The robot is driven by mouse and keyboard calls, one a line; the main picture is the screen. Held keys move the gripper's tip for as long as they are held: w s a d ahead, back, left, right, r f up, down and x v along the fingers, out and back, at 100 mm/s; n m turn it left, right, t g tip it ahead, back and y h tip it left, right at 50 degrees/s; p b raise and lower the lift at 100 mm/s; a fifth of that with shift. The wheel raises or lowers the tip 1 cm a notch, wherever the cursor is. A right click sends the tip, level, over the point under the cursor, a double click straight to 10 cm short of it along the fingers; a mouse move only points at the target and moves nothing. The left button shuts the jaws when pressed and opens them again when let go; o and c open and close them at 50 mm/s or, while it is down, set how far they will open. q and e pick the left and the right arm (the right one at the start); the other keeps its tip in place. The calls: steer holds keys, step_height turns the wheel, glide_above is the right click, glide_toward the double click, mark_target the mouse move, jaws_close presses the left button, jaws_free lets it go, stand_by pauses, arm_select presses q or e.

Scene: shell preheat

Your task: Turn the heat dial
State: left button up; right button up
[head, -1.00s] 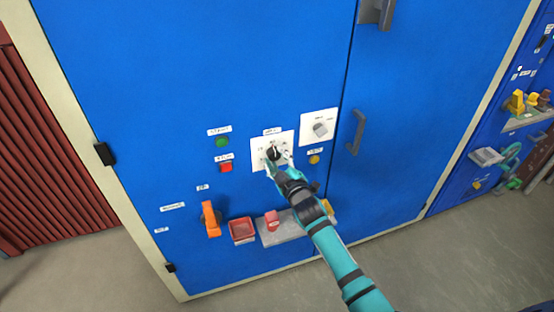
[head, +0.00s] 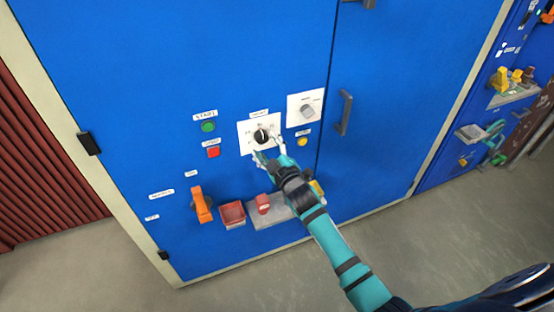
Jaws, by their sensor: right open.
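The heat dial (head: 261,135) is a black round knob with a light pointer mark on a white square plate (head: 246,148), on the blue cabinet door. A small label sits above it; its lettering is too small to read surely. My right gripper (head: 267,148) is open, just below and to the right of the dial. Its two fingers are spread and empty, with the knob showing clear beyond the tips. I cannot tell if a fingertip touches the plate. My left gripper is not in view.
A grey knob on a white plate (head: 318,95) is to the upper right. A green button (head: 208,127), a red button (head: 213,152), a yellow button (head: 302,142), an orange handle (head: 202,205), a red tray (head: 232,208) and a grey ledge (head: 262,222) surround it. A door handle (head: 345,113) sticks out rightward.

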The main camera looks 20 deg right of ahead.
steer(key=s, duration=1)
steer(key=shift+d+r, duration=0.3)
steer(key=shift+d, duration=0.05)
steer(key=shift+w, duration=0.1)
steer(key=s+f+m+g, duration=0.1)
steer(key=s+f+g, duration=0.35)
steer(key=f, duration=0.75)
steer(key=s+f+m+g, duration=0.1)
steer(key=s+f+m, duration=0.1)
steer(key=s+f, duration=0.75)
steer(key=s+f+m+g, duration=0.1)
steer(key=s+f+g, duration=0.2)
steer(key=f, duration=1.2)
steer(key=s+d+f+m+g, duration=0.1)
steer(key=s+f, duration=0.4)
steer(key=s, duration=0.5)
steer(key=s+f+m+g, duration=0.1)
steer(key=s+f+g, duration=0.3)
steer(key=s, duration=0.6)
steer(key=s+d+f+m+g+h, duration=0.1)
steer(key=s+f+m+g, duration=0.1)
steer(key=s+f, duration=0.4)
steer(key=s+g, duration=0.1)
steer(key=s, duration=0.3)
steer(key=shift+s+d, duration=0.3)
steer(key=shift+s, duration=0.1)
